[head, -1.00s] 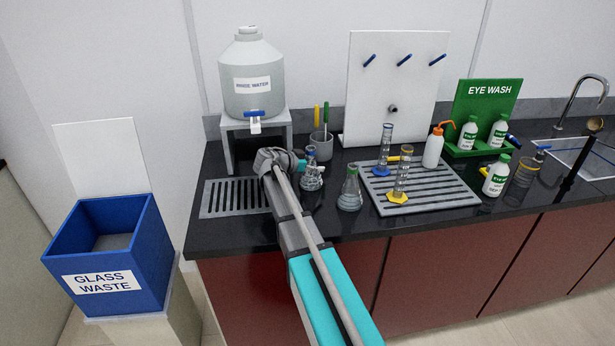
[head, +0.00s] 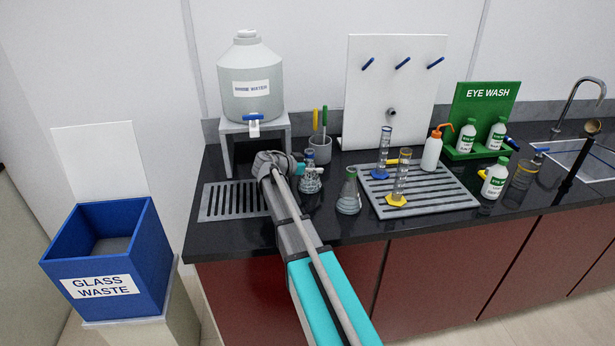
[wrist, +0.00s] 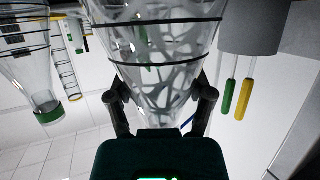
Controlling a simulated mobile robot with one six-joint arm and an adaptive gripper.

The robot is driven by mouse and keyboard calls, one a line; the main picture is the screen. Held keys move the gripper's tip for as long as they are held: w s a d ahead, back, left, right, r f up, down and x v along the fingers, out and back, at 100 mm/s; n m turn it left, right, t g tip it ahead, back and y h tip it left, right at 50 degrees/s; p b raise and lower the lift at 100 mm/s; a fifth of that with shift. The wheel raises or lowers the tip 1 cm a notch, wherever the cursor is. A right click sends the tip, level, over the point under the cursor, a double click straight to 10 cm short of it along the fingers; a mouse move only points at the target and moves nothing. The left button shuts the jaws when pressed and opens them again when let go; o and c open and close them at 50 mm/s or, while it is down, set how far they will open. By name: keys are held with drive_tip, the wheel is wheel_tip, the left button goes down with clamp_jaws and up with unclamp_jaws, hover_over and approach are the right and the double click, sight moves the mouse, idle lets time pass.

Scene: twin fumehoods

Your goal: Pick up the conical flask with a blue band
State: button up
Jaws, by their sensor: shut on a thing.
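In the wrist view, the two fingers of my gripper (wrist: 160,105) press on both sides of the narrowing glass of this flask (wrist: 165,45). The blue band is hidden there. I cannot tell whether the flask's base touches the counter.
The green-banded flask stands close on the right. Beyond it, a grey rack (head: 440,194) holds two measuring cylinders and a wash bottle (head: 431,153). A grey pot (head: 319,150) stands behind, a water tank (head: 251,85) behind left. A blue glass-waste bin (head: 140,255) is left of the counter.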

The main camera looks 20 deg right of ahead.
drive_tip(key=shift+r, duration=0.1)
wheel_tip(320, 180, up, 3)
drive_tip(key=p, duration=0.3)
drive_tip(key=s+a+r+p, duration=0.2)
drive_tip(key=s+r+p, duration=0.3)
drive_tip(key=s, duration=0.1)
drive_tip(key=s+a+r+p, duration=0.3)
drive_tip(key=s+r+p, duration=0.1)
drive_tip(key=s, duration=0.3)
drive_tip(key=shift+a+r+p, duration=0.3)
drive_tip(key=shift+r+p, duration=0.1)
drive_tip(key=shift+p, duration=0.15)
drive_tip(key=shift+w, duration=0.1)
